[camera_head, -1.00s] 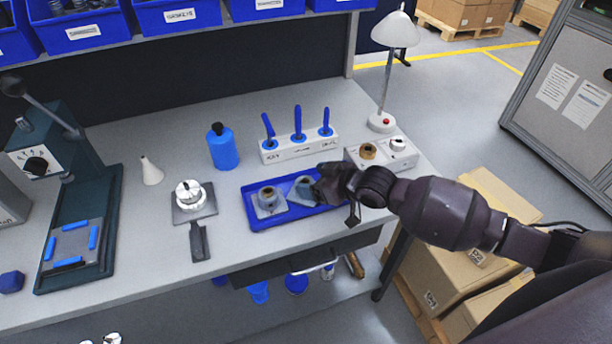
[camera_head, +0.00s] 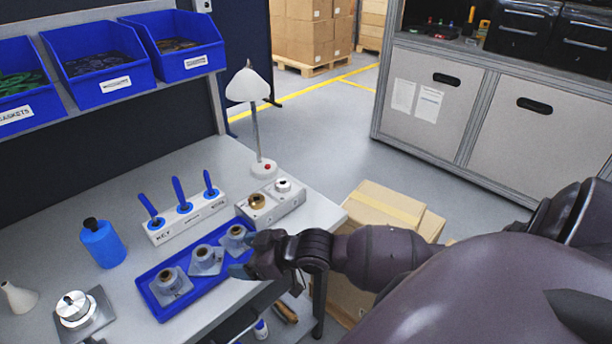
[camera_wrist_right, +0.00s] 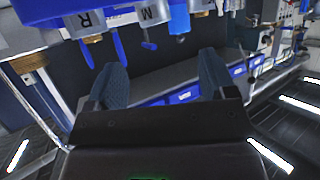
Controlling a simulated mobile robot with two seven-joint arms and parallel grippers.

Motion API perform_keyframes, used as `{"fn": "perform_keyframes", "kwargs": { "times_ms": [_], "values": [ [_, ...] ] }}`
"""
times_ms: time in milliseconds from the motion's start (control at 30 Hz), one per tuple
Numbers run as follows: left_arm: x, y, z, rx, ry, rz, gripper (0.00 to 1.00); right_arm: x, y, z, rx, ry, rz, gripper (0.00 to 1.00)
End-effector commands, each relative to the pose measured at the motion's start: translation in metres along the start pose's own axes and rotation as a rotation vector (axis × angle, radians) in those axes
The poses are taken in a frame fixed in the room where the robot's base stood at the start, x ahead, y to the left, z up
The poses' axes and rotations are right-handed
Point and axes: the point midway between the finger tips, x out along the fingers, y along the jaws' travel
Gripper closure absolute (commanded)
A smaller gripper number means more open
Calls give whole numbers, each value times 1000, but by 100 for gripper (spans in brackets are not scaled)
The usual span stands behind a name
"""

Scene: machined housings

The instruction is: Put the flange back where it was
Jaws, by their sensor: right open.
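Several grey housings with brown bores stand in the blue tray (camera_head: 166,316) on the bench: a near one (camera_head: 171,283), a middle one (camera_head: 206,260) and a far one (camera_head: 235,239). Which part is the flange I cannot tell. My right gripper (camera_head: 243,269) is at the tray's right edge, beside the far and middle housings. The wrist view shows its two fingers (camera_wrist_right: 160,82) apart with nothing held between them. My left gripper is not in view.
A white rack of blue-handled tools (camera_head: 188,217) stands behind the tray. A pale block with a brass ring (camera_head: 257,201) and a lamp (camera_head: 258,130) are at the back right. A blue bottle (camera_head: 103,243) and a round metal part (camera_head: 73,308) are left.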

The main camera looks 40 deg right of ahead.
Motion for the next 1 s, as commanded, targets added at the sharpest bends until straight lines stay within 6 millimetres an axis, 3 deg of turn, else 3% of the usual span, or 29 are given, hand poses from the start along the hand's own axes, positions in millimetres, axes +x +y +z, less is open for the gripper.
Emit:
{"fn": "perform_keyframes", "kwargs": {
  "times_ms": [33, 267, 500, 600, 733, 1000],
  "values": [
    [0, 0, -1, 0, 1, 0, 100, -2, -8, 16, 30, 7, 28, 23],
    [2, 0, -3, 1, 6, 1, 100, -24, -23, 78, 98, 3, 207, 23],
    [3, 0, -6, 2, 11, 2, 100, -66, -33, 146, 150, -83, 412, 23],
    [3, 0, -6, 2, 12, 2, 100, -81, -36, 166, 158, -122, 472, 23],
    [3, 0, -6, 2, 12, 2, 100, -92, -39, 180, 161, -151, 512, 23],
    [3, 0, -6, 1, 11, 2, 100, -94, -39, 182, 160, -158, 519, 23]
  ]
}}
